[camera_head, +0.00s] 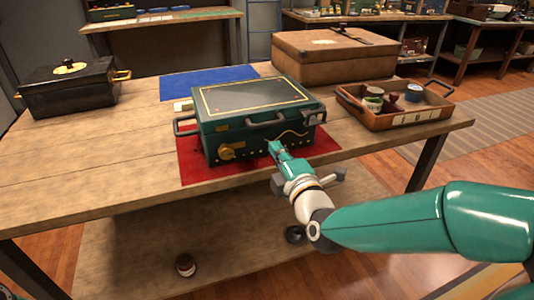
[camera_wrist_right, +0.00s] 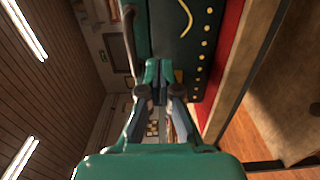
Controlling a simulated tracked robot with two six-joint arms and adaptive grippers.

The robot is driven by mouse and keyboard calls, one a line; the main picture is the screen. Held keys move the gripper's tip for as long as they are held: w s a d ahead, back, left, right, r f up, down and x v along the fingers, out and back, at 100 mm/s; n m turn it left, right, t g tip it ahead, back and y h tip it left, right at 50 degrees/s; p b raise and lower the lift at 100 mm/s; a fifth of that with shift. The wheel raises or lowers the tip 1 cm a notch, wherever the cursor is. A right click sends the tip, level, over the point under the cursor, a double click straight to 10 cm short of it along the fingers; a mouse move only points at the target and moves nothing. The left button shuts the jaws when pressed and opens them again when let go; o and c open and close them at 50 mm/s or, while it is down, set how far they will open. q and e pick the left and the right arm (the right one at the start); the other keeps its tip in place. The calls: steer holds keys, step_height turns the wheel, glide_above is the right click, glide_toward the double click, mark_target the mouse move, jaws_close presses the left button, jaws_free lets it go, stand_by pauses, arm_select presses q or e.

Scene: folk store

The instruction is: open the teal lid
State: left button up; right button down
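A teal case (camera_head: 255,118) with a gold-trimmed dark lid (camera_head: 250,95) sits on a red mat (camera_head: 190,165) at the table's front edge. The lid is down. Dark handles are on its front and left side, and a gold round fitting (camera_head: 228,152) is low on the front. My right gripper (camera_head: 275,148) is at the lower front of the case, right of that fitting. In the right wrist view the right gripper (camera_wrist_right: 165,75) points at the case front (camera_wrist_right: 185,35); the gap between its fingertips is unclear. A dark handle (camera_wrist_right: 130,35) is left of them.
A brown case (camera_head: 330,65) stands behind, with a blue mat (camera_head: 208,80) to its left. A wooden tray (camera_head: 400,118) with several small items is at the right. A black box (camera_head: 68,95) stands at the left. The table's left front (camera_head: 90,165) is bare.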

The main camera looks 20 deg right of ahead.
mark_target(263, 129)
steer(key=shift+w, duration=0.15)
steer(key=shift+w+a+p, duration=0.1)
steer(key=shift+w+p, duration=0.3)
steer(key=shift+w, duration=2.95)
steer(key=shift+w, duration=0.1)
steer(key=shift+s, duration=0.35)
steer(key=shift+r, duration=0.15)
steer(key=shift+r+p, duration=0.9)
steer(key=shift+r, duration=0.3)
